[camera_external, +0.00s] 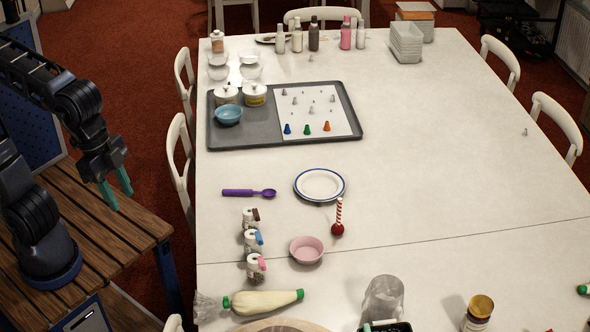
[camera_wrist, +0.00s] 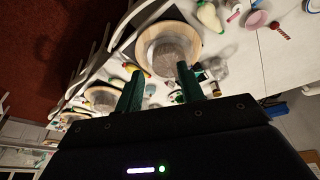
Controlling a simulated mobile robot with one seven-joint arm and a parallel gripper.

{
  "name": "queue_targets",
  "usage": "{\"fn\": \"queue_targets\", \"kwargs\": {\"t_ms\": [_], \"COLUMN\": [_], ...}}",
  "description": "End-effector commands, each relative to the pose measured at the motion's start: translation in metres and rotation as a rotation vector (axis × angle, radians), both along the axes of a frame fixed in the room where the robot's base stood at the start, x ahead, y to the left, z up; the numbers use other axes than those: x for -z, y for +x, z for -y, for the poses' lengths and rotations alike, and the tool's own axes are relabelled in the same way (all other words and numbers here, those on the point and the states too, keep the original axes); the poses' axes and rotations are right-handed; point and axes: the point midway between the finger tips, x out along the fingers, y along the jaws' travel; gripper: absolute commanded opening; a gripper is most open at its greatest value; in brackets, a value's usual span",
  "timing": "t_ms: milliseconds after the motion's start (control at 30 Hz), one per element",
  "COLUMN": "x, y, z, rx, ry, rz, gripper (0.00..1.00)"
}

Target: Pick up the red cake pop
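The red cake pop (camera_external: 338,229) lies on the white table, with a red ball end and a red-and-white striped stick pointing away toward the plate. It also shows near the top right of the wrist view (camera_wrist: 279,30). My gripper (camera_external: 116,194) is at the left in the external view, above the wooden slatted surface and well apart from the cake pop. Its two green fingers stand apart with nothing between them, as the wrist view also shows (camera_wrist: 159,90).
Near the cake pop are a pink bowl (camera_external: 306,250), a blue-rimmed white plate (camera_external: 320,185) and a purple scoop (camera_external: 248,193). Several small shakers and a piping bag (camera_external: 264,301) lie to its left. A grey tray (camera_external: 240,140) is farther back. Table space right of the cake pop is clear.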

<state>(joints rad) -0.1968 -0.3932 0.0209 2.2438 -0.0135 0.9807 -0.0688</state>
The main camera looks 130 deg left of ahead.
Motion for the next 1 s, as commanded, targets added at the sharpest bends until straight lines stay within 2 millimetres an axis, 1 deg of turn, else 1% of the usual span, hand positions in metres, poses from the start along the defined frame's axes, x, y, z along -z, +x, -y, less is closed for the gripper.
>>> {"fn": "queue_targets", "kwargs": {"t_ms": [33, 167, 200, 267, 400, 467, 667, 700, 867, 900, 967, 1000], "x": [-0.001, -0.002, -0.002, -0.001, 0.004, 0.008, 0.025, 0.029, 0.050, 0.056, 0.066, 0.072], "y": [0.014, 0.045, 0.054, 0.068, 0.098, 0.111, 0.147, 0.153, 0.175, 0.179, 0.186, 0.189], "z": [-0.012, -0.041, -0.051, -0.066, -0.104, -0.122, -0.184, -0.197, -0.251, -0.266, -0.287, -0.301], "rx": [-0.027, -0.092, -0.113, -0.143, -0.213, -0.243, -0.343, -0.363, -0.444, -0.465, -0.493, -0.514], "ry": [-0.006, -0.017, -0.021, -0.027, -0.041, -0.046, -0.066, -0.069, -0.084, -0.088, -0.093, -0.097], "rz": [-0.010, -0.028, -0.033, -0.041, -0.060, -0.068, -0.096, -0.100, -0.122, -0.127, -0.135, -0.139], "gripper": [0.38, 0.38, 0.38, 0.38, 0.38, 0.38, 0.38, 0.38, 0.38, 0.38, 0.38, 0.38]}}
